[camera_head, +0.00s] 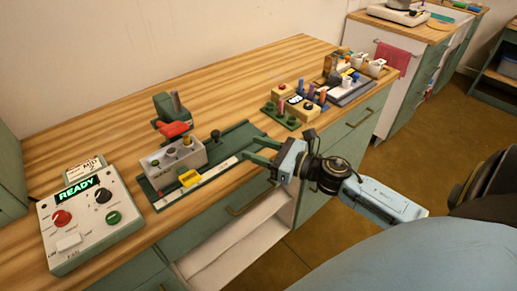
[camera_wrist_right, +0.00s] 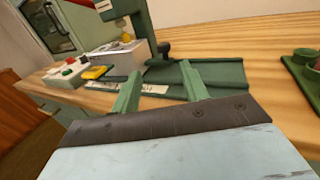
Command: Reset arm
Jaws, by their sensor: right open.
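My right gripper (camera_head: 256,150) reaches in from the right in the head view, over the near right end of a long green rail base (camera_head: 235,140). Its two green fingers also show in the right wrist view (camera_wrist_right: 160,75), spread apart with nothing between them. A green stand with a red handle (camera_head: 174,129) rises behind the rail base, to the left of the gripper. A grey box with round knobs (camera_head: 171,162) and a yellow block (camera_head: 189,178) sit on the left part of the rail base. My left gripper is not in view.
A control box (camera_head: 84,218) with a lit READY display stands at the front left. A green peg block (camera_head: 281,116) and a grey tray with small items (camera_head: 350,92) stand at the right. Bare wood lies behind the rail base. An open drawer (camera_head: 235,255) is below the table edge.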

